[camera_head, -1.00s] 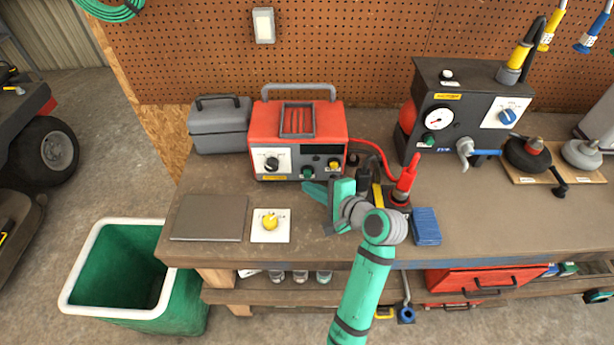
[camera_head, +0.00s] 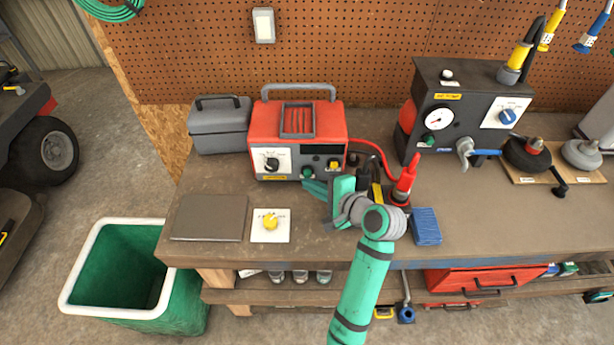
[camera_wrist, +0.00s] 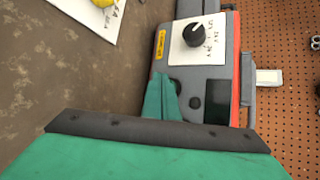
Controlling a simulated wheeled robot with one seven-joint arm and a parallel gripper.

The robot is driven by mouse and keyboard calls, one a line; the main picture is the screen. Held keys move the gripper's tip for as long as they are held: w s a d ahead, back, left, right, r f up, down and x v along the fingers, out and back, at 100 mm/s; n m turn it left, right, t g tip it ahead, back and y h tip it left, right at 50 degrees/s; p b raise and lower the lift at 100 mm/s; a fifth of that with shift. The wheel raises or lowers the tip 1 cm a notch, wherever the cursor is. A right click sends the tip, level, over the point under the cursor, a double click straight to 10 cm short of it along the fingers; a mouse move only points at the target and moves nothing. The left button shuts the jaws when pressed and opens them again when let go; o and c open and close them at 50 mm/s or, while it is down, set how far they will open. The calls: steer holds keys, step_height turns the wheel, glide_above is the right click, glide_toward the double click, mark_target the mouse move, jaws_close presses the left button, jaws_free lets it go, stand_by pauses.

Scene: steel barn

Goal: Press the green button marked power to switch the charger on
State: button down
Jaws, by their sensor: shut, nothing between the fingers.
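The red charger (camera_head: 299,125) stands at the back of the workbench. Its grey front panel carries a green button (camera_head: 307,172) low near the middle, a black knob at its left and a yellow button at its right. My gripper (camera_head: 306,184) is shut and empty, its tips just in front of and slightly below the green button in the head view; I cannot tell whether they touch it. In the wrist view my gripper (camera_wrist: 160,78) points at the charger's panel (camera_wrist: 181,70) beside the dial, and its fingers seem to hide the green button. The power lettering is too small to read.
A yellow knob on a white plate (camera_head: 282,234) and a flat grey-brown panel (camera_head: 209,217) lie on the bench to the left. A red clamp (camera_head: 405,180) and a blue block (camera_head: 426,226) are right of my arm. A grey toolbox (camera_head: 219,124) stands left of the charger.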

steer(key=shift+w+d+f, duration=0.1)
steer(key=shift+w, duration=0.65)
stand_by(0.8)
steer(key=shift+s+d+f, duration=0.1)
steer(key=shift+s+f, duration=0.05)
steer(key=shift+s, duration=0.95)
steer(key=shift+s, duration=0.15)
steer(key=shift+s, duration=2.95)
